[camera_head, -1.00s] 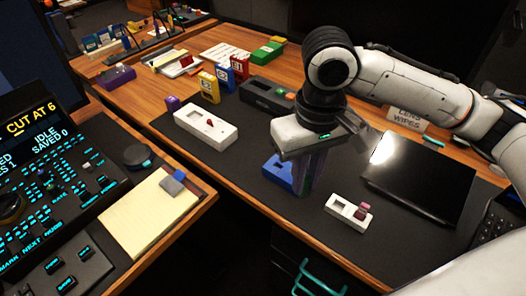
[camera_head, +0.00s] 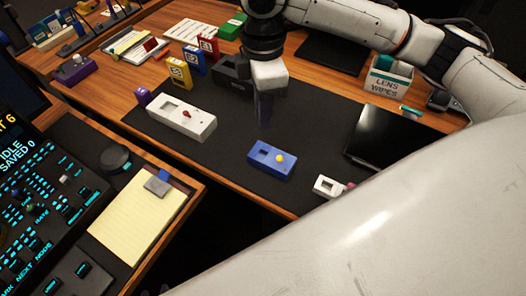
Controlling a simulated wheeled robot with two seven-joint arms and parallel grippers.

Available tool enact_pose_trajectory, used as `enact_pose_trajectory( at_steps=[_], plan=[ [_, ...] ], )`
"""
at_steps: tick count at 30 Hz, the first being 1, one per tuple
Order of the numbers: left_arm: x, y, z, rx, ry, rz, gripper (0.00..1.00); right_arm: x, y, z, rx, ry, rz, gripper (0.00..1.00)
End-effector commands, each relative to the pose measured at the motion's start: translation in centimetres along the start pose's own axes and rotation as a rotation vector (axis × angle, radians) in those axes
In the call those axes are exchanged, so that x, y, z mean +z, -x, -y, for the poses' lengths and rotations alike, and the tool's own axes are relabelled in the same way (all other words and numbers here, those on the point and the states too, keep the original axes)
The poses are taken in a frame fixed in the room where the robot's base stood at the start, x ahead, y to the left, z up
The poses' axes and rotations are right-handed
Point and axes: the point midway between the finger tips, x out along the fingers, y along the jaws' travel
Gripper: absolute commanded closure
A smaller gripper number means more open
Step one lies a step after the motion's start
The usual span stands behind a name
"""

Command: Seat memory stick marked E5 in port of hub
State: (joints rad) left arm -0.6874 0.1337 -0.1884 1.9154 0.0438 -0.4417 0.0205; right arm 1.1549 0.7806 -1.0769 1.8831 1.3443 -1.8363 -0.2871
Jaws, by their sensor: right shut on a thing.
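My right gripper (camera_head: 264,118) points down over the dark mat, between the blue block and the black box. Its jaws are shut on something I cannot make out. A small white block (camera_head: 326,187) is partly hidden by my arm at the lower right. A black box (camera_head: 232,76) stands behind the gripper. I cannot read an E5 mark or tell which one is the hub. My left gripper is not in view.
Yellow (camera_head: 178,72), blue (camera_head: 194,60) and red (camera_head: 208,49) labelled boxes stand at the back. A dark tablet (camera_head: 394,138) and a lens wipes box (camera_head: 388,78) are at right. The mat (camera_head: 225,165) has free room.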

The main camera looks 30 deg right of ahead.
Motion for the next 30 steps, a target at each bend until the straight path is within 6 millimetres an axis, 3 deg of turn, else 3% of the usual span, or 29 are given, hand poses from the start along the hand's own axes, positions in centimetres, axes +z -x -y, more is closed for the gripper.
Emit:
enact_pose_trajectory(
  at_steps=[21,29,30],
  plan=[
    [0.3,-0.6,-0.4,0.008,-0.006,-0.001,0.69,0.1,-9.6,0.0,-0.001,0.030,0.003,1.00],
    [0.3,-0.5,-0.5,0.009,-0.006,-0.002,0.69,0.1,-10.4,0.1,-0.004,0.030,0.005,1.00],
    [0.3,-0.5,-0.5,0.009,-0.006,-0.002,0.69,0.1,-10.4,0.1,-0.005,0.030,0.006,0.83]
  ],
)
